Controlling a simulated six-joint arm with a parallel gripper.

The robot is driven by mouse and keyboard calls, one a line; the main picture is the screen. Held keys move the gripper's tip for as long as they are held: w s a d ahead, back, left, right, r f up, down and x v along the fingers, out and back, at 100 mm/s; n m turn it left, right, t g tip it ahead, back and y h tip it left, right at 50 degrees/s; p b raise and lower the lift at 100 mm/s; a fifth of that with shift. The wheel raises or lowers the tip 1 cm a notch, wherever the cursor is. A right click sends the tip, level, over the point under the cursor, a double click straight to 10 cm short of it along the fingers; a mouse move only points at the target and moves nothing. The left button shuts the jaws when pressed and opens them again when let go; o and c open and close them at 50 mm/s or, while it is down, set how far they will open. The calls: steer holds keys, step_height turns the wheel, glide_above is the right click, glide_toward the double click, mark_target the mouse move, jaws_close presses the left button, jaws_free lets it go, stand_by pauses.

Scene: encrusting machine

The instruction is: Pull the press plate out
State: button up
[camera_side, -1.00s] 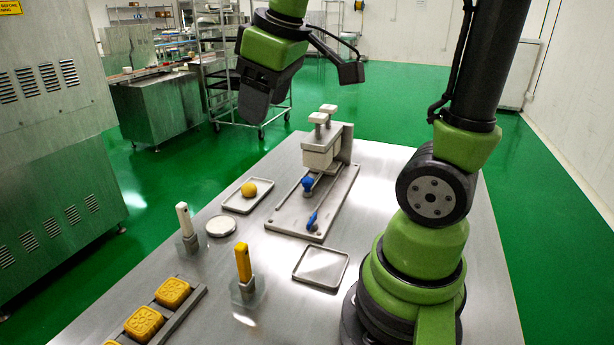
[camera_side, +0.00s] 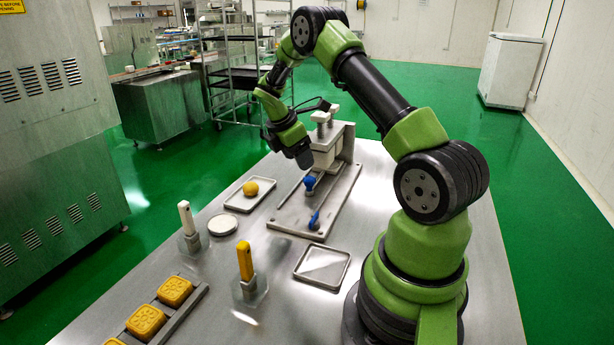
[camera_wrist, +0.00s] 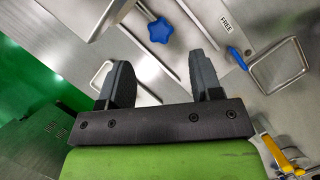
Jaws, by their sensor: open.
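The press (camera_side: 326,158) stands toward the back of the steel table, with a pale block between its posts and two knobs on top. Its flat grey base (camera_side: 290,222) runs toward the front; I cannot tell for sure which part is the press plate. A blue star knob (camera_side: 309,183) and a blue handle (camera_side: 314,219) sit on it. In the wrist view the star knob (camera_wrist: 160,30) shows above the fingers and the handle (camera_wrist: 238,60) to their right, near a "FREE" label. My gripper (camera_wrist: 160,78) is open and empty. In the side view my gripper (camera_side: 303,157) hangs just left of the press block.
A tray (camera_side: 240,203) with a yellow ball (camera_side: 250,188) and a round white disc (camera_side: 222,225) lie left of the base. An empty tray (camera_side: 322,266) lies in front. White-handled (camera_side: 187,217) and yellow-handled (camera_side: 245,262) tools stand at left. Yellow moulded cakes (camera_side: 146,322) line the front left.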

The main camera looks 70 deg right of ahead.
mark_target(308, 178)
steer(key=x, duration=0.6)
steer(key=shift+d+f, duration=0.1)
steer(key=shift+f, duration=0.3)
jaws_close()
